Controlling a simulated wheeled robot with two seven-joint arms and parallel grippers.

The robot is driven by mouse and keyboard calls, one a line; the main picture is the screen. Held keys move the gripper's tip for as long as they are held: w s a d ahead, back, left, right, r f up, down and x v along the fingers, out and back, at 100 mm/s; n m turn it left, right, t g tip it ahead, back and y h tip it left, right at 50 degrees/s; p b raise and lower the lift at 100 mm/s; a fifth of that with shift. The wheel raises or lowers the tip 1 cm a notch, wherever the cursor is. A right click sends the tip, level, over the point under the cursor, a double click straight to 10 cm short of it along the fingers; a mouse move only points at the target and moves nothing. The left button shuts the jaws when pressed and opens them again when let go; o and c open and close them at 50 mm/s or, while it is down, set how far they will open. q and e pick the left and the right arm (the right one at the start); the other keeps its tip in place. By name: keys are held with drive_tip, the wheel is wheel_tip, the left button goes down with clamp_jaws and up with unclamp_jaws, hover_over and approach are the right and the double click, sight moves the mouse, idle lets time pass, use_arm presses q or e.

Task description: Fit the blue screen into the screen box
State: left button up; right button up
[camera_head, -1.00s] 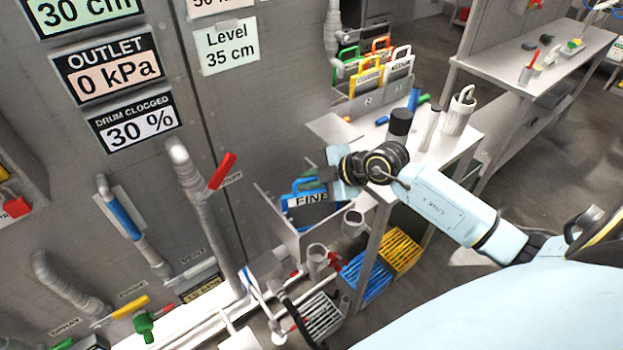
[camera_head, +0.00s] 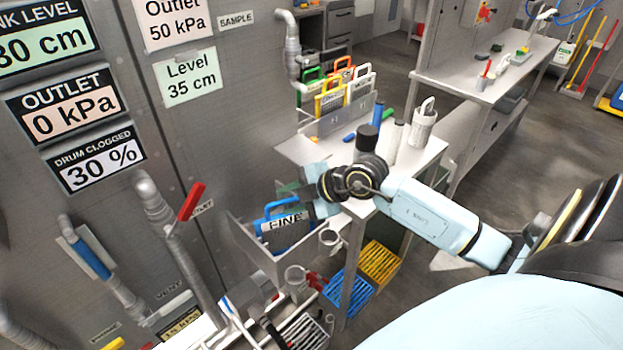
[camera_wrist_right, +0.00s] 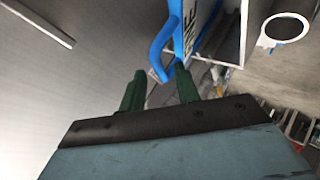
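The blue screen (camera_head: 285,232), labelled FINE, stands in the open grey screen box (camera_head: 262,258) at the wall in the head view. Its lower part is hidden behind the box's front wall. In the right wrist view, its blue handle (camera_wrist_right: 160,50) lies just ahead of my right gripper (camera_wrist_right: 161,82). The two green fingers are apart with nothing held between them. The handle is close to the right-hand fingertip; I cannot tell whether they touch. My left gripper is out of view.
A grey table (camera_head: 425,155) behind my right arm carries a rack (camera_head: 340,122) of several coloured screens, bottles and a white jug (camera_head: 424,122). A red-handled valve (camera_head: 191,202) is left of the box. Blue (camera_head: 347,292) and yellow (camera_head: 380,262) crates sit below.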

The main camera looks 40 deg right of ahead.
drive_tip(key=v, duration=0.9)
drive_tip(key=shift+s+d, duration=0.2)
drive_tip(key=shift+r, duration=0.15)
